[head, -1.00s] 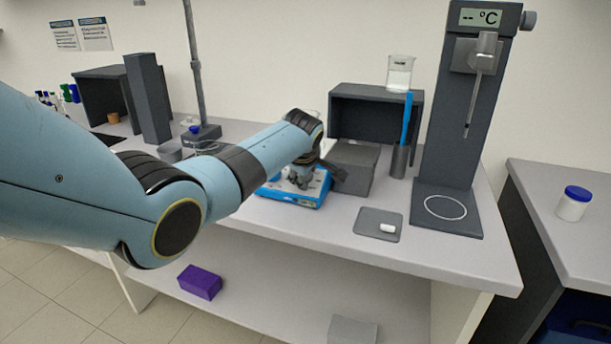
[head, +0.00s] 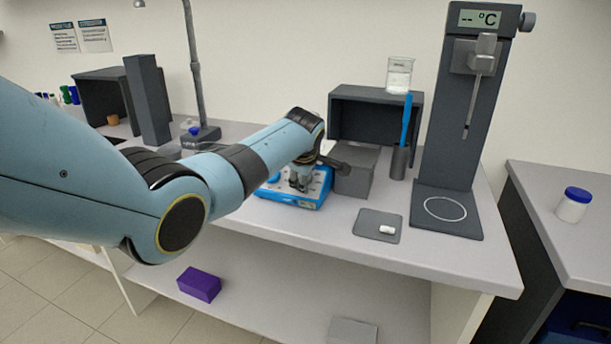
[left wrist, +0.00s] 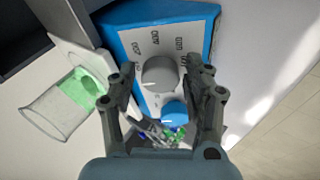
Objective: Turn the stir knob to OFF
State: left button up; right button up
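The blue stirrer (head: 310,201) stands on the bench with my left gripper (head: 300,186) over its front panel. In the left wrist view, the stirrer's white panel has a round grey knob (left wrist: 159,73) with printed numbers such as 200, 400 and 600 around it. A smaller blue knob (left wrist: 174,111) sits nearer to my palm. My left gripper (left wrist: 162,80) is open, with its fingers apart on either side of the grey knob. I cannot tell whether they touch it. The knob's pointer is not clear. My right gripper is out of view.
A glass vessel with green contents (left wrist: 65,102) lies left of the fingers in the wrist view. A grey block (head: 357,172) stands right of the stirrer. A grey pad (head: 366,226) with a white piece (head: 387,230) lies further right. The bench front is clear.

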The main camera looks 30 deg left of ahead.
pick_arm(q)
jog(key=shift+o, duration=0.5)
jog(key=v, duration=1.2)
